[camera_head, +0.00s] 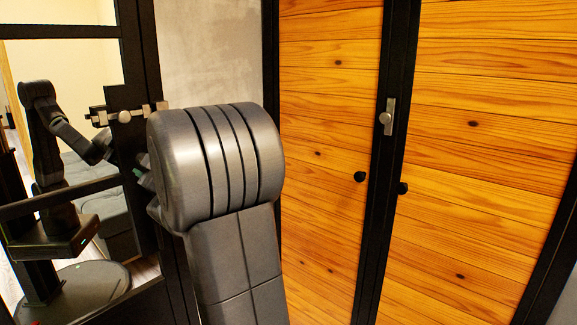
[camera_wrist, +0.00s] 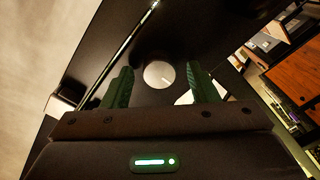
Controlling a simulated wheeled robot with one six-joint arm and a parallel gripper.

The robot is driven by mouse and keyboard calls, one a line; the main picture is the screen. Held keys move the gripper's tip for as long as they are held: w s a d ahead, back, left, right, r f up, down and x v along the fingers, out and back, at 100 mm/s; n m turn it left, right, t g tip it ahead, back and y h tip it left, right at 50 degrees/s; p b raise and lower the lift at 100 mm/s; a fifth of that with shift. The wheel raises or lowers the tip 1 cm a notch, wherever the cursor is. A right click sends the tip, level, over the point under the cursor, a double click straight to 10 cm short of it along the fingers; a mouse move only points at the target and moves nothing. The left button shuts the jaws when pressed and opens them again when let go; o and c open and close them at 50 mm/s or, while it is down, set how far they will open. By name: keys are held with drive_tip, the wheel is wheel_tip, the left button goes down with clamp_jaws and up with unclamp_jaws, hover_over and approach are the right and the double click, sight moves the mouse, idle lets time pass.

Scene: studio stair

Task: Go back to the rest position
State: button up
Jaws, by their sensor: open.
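My gripper (camera_wrist: 158,80) is open in the wrist view, its two dark green fingers apart. A round pale metal knob (camera_wrist: 158,74) on a black surface shows between the fingertips, with a visible gap on each side; I cannot tell how far beyond the tips it lies. In the head view my large grey arm link fills the middle and hides most of the gripper; only a bit of green shows at its left edge. A metal latch with a round knob (camera_head: 125,116) sits on the black door frame just left of my arm.
Wooden doors (camera_head: 470,130) in black frames stand to the right, with two black knobs (camera_head: 360,177) and a metal latch (camera_head: 387,117). A glazed black-framed panel (camera_head: 62,32) at left shows a robot arm and base, seemingly a reflection. A grey wall (camera_head: 210,55) lies behind my arm.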

idle(0.3)
drive_tip(key=v, duration=1.4)
drive_tip(key=x, duration=1.4)
drive_tip(key=s+d+m+p, duration=0.6)
drive_tip(key=m+p, duration=0.4)
drive_tip(key=p, duration=0.3)
drive_tip(key=shift+d+m, duration=0.3)
drive_tip(key=shift+d, duration=0.35)
drive_tip(key=shift+d, duration=0.1)
